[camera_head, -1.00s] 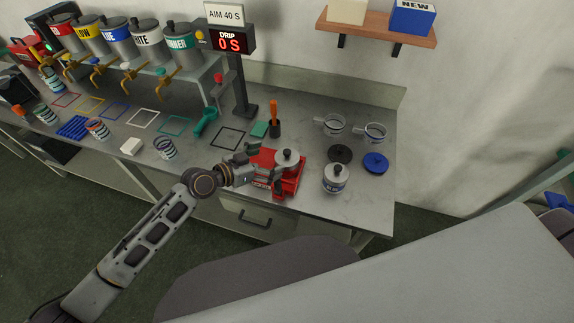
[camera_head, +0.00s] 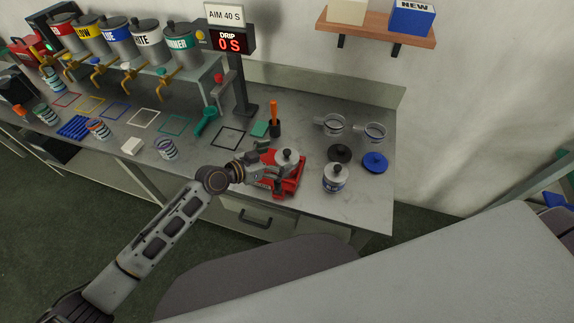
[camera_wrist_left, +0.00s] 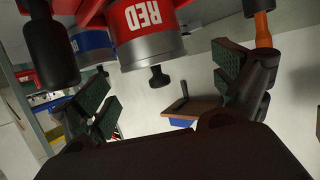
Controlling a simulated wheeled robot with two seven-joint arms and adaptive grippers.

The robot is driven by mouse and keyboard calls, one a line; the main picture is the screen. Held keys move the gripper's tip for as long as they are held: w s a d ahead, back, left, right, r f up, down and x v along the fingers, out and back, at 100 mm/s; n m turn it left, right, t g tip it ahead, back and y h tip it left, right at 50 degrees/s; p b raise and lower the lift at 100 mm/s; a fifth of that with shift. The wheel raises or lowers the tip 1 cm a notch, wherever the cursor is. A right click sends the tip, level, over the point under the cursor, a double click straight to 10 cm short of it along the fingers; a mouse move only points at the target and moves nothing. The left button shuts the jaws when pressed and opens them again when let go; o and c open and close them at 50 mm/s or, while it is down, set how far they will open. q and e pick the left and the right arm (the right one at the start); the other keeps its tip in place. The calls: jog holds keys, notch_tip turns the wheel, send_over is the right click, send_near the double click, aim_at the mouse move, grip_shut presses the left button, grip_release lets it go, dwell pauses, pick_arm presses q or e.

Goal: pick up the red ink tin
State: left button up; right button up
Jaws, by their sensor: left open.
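The red ink tin shows large at the top of the left wrist view (camera_wrist_left: 150,40), with a red RED label, metal rim and dark knob; it appears inverted there. In the head view, a grey-lidded tin with a dark knob (camera_head: 288,158) sits at the red stand (camera_head: 297,183); its label is hidden there. My left gripper (camera_head: 271,166) is open beside this tin, at its left. In the wrist view its two green-padded fingers (camera_wrist_left: 165,85) are spread wide, with the tin's knob end showing between them. My right gripper is not in view.
An orange-handled tool (camera_head: 274,118) stands behind the gripper. The bench's front right is clear.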

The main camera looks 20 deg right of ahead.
aim_at(285, 156)
pick_arm(q)
jog(key=shift+w+d+f+p, duration=0.1)
jog(key=shift+d+f+p, duration=0.15)
jog(key=shift+d, duration=0.35)
jog(key=shift+d+f+p, duration=0.15)
jog(key=shift+d+f, duration=0.05)
jog(key=shift+d, duration=0.35)
jog(key=shift+x, duration=0.95)
jog(key=shift+f, duration=0.1)
jog(key=shift+c, duration=0.3)
jog(key=c, duration=1.8)
jog(key=shift+o, duration=0.2)
jog(key=shift+r, duration=0.2)
jog(key=shift+r, duration=4.85)
